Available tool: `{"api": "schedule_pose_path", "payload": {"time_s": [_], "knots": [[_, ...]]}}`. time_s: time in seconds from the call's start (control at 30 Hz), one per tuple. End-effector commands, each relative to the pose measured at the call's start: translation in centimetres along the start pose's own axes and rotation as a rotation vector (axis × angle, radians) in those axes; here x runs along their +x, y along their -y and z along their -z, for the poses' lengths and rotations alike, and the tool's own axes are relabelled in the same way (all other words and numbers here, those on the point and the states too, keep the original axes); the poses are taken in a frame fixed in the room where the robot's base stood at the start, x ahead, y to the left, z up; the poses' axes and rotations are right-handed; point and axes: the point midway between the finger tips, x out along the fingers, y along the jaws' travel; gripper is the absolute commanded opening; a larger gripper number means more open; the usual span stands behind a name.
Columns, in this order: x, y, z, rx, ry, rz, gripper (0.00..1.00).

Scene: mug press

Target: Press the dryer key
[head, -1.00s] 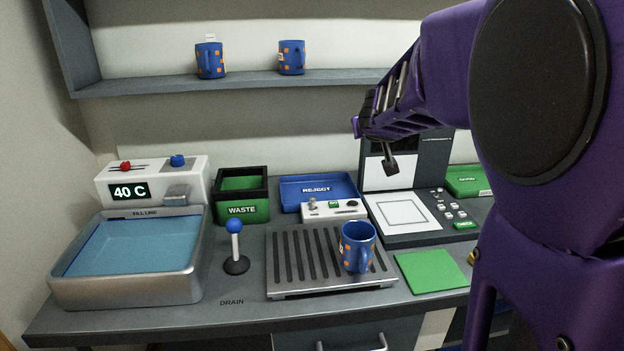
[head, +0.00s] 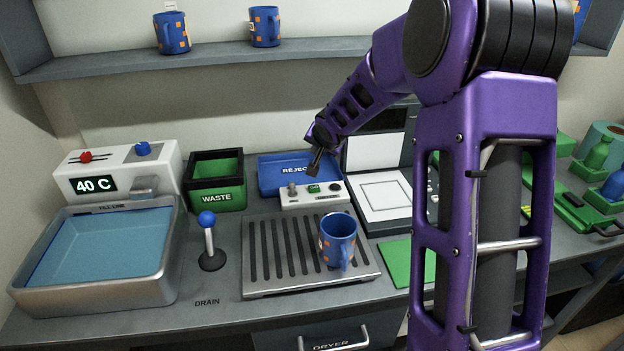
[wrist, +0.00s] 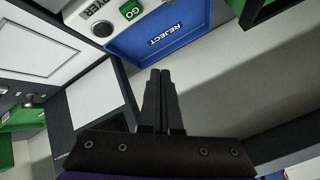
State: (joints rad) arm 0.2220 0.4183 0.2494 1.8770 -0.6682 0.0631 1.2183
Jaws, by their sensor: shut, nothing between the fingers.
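The dryer panel (head: 318,201) is a small white box behind the slotted metal rack, with a green key (head: 314,188), a metal switch and a dark knob. In the wrist view the green key reads GO (wrist: 131,10), near the top edge, beside partly cut-off DRYER lettering. My gripper (head: 312,175) is shut and empty, pointing down over the back of the panel by the REJECT tray. Its fingertips (wrist: 160,72) also show in the wrist view, with the key up and left of them. It appears apart from the key.
A blue mug (head: 338,240) stands on the slotted rack (head: 275,275). The blue REJECT tray (head: 272,178) is behind the panel. A WASTE bin (head: 215,197), a blue-knobbed lever (head: 210,245) and a water basin (head: 95,250) are left. A white-topped press (head: 385,195) is right.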

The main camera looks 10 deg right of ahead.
Motion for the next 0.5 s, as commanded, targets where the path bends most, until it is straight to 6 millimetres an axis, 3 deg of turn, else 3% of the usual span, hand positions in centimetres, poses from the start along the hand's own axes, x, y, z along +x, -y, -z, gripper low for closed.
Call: {"api": "schedule_pose_path", "payload": {"time_s": [0.5], "knots": [[0.42, 0.01, -0.31, 0.100, 0.030, 0.022, 0.00]]}}
